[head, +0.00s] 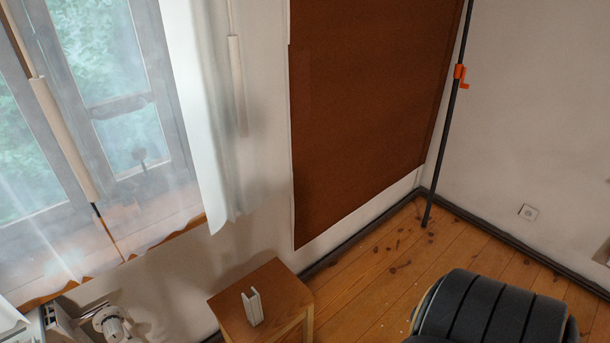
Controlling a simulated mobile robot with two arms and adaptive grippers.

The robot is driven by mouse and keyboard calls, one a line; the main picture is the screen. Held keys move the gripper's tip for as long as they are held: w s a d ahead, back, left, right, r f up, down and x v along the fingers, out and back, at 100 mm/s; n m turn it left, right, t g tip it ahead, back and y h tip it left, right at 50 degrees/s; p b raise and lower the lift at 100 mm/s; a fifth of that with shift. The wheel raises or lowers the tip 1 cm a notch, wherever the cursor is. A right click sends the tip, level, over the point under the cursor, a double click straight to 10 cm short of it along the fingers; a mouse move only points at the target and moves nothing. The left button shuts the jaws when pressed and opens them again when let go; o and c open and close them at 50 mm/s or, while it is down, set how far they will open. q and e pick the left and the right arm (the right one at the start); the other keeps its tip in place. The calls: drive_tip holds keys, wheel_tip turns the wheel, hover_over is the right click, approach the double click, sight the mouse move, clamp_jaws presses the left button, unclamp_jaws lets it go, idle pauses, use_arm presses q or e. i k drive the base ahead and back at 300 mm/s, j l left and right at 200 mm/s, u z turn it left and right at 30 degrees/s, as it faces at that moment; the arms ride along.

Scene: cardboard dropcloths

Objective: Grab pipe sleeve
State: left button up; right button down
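A small white upright piece with a folded, channel-like shape (253,308) stands on a wooden stool (281,287) at the bottom centre of the head view. It looks like the pipe sleeve, though I cannot be sure. Pale tubes also hang by the window, one at the left (64,140) and one beside the curtain (237,86). Neither of my grippers is in view, so I cannot see whether they hold anything. Nothing touches the white piece apart from the stool top.
A white radiator valve (109,322) sits at the lower left. A dark, ribbed, rounded seat (490,309) fills the lower right. A dark pole with an orange clamp (461,76) stands by the brown wall panel (365,110). Wooden floor (365,270) lies clear between stool and seat.

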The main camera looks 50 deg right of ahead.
sight(253, 307)
drive_tip(key=z, duration=0.95)
drive_tip(key=i+l, duration=0.2)
drive_tip(key=l, duration=0.15)
drive_tip(key=i+l, duration=0.15)
drive_tip(key=l, duration=0.25)
drive_tip(key=i+l+u, duration=0.15)
drive_tip(key=l+u, duration=0.2)
drive_tip(key=i+l+u, duration=0.1)
drive_tip(key=l+u, duration=0.55)
drive_tip(key=l, duration=0.15)
drive_tip(key=u, duration=0.35)
drive_tip(key=i+l, duration=0.05)
